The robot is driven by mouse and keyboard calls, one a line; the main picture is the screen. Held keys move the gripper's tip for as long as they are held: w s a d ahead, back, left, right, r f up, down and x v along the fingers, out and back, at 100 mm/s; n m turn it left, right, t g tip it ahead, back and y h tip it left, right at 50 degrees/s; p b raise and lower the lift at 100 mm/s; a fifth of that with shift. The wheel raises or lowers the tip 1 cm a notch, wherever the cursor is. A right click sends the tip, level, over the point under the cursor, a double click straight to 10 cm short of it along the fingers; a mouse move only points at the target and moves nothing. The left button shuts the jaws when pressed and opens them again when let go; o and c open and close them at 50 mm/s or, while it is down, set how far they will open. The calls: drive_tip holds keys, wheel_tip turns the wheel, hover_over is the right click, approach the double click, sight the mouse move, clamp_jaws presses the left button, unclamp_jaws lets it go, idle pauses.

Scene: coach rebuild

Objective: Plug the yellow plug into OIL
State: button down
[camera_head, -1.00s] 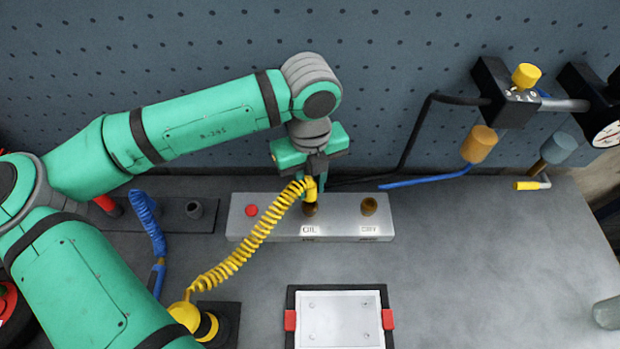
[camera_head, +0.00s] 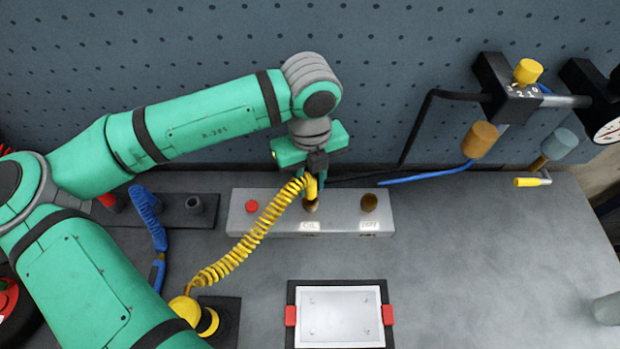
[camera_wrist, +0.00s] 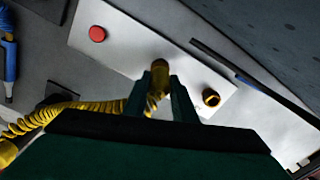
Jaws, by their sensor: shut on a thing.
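The yellow plug (camera_head: 311,187) is held upright in my gripper (camera_head: 315,172), over the left brass socket (camera_head: 310,206) of the grey panel box (camera_head: 240,225). In the wrist view the plug (camera_wrist: 160,75) is between my fingers (camera_wrist: 162,98). Its coiled yellow cord (camera_head: 245,240) runs down left to a yellow base. A second brass socket (camera_head: 369,202) is empty at right.
A red button (camera_head: 251,206) is at the box's left. A blue coiled cord (camera_head: 148,215) hangs at left near a dark holder strip (camera_head: 180,212). A white tray with red clips (camera_head: 340,315) lies in front.

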drive_tip(key=shift+f, duration=1.25)
drive_tip(key=c, duration=1.4)
unclamp_jaws()
wheel_tip(320, 180, up, 11)
drive_tip(key=shift+w+f, duration=0.1)
